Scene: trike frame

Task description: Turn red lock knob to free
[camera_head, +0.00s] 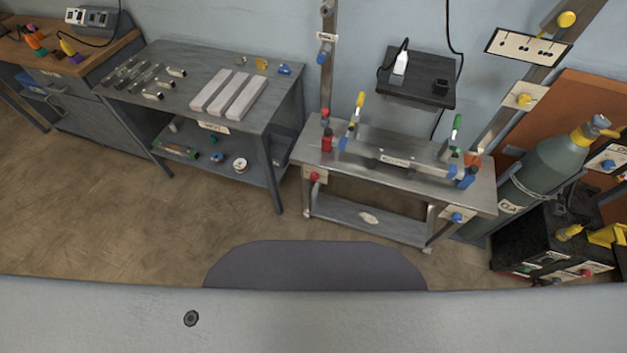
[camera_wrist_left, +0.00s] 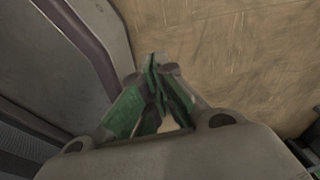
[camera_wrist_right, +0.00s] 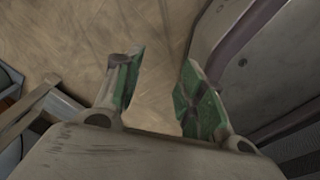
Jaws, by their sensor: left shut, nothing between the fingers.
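A small red knob (camera_head: 315,177) sits on a pale plate at the front left of the metal welding table (camera_head: 345,155). Its turn position is too small to read. A red block-like part (camera_head: 326,141) stands above it on the table's left end; I cannot tell which of the two is the lock knob. My left gripper (camera_wrist_left: 158,65) is shut and empty, over bare floor beside my own body. My right gripper (camera_wrist_right: 160,78) is open and empty, also over floor. Neither gripper shows in the head view, and both are away from the table.
A blue knob (camera_head: 457,216) is at the table's front right. A grey workbench (camera_head: 150,62) with pale bars stands to the left. A gas cylinder (camera_head: 545,165) and a black machine (camera_head: 535,240) stand at the right. The floor (camera_head: 110,220) in front is clear.

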